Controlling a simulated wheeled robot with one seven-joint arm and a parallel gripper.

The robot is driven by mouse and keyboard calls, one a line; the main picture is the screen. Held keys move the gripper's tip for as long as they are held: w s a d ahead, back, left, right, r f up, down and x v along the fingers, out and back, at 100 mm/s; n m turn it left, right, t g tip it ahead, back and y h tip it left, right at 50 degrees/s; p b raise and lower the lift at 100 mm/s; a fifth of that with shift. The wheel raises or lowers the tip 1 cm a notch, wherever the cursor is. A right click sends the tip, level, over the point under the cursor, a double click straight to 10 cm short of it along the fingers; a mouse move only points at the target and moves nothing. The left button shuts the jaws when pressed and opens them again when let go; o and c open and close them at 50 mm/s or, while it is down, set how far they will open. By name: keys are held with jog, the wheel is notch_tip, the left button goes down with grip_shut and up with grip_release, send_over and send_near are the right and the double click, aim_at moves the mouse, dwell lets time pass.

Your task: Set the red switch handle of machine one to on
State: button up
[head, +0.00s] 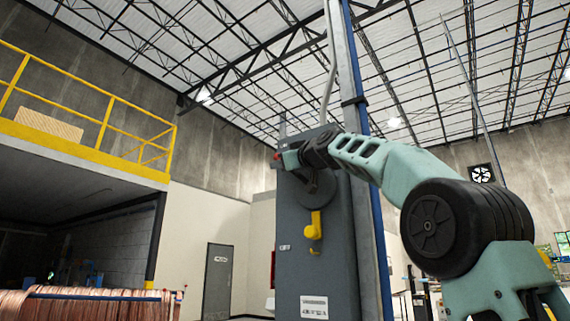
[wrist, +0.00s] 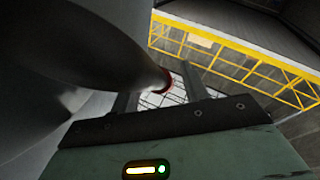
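A tall grey cabinet (head: 330,262) stands in the middle of the head view, with a round grey disc (head: 318,196) high on its front. My gripper (head: 281,158) is at the cabinet's upper left, and a small red spot shows beside it. In the wrist view a dark grey tapering bar (wrist: 95,45) comes from the upper left and ends in a red tip (wrist: 166,82). The red tip appears between the two spread fingers of my gripper (wrist: 158,90). Contact with it cannot be told. My arm hides part of the cabinet's top, and the handle's full shape is hidden.
A yellow handle (head: 313,226) is on the cabinet front below the disc. A blue-edged post (head: 366,150) rises behind the cabinet. Copper tubes (head: 85,305) lie at the lower left, under a yellow-railed platform (head: 85,150). A grey door (head: 217,280) is behind.

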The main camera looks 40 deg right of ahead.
jog(key=shift+s+f+b, duration=0.2)
jog(key=shift+s+b, duration=0.1)
jog(key=s+f+b, duration=0.2)
jog(key=s+b, duration=0.5)
jog(key=s, duration=0.9)
jog(key=shift+s+a+f, duration=0.2)
jog(key=shift+s+f, duration=0.05)
jog(key=shift+f, duration=0.15)
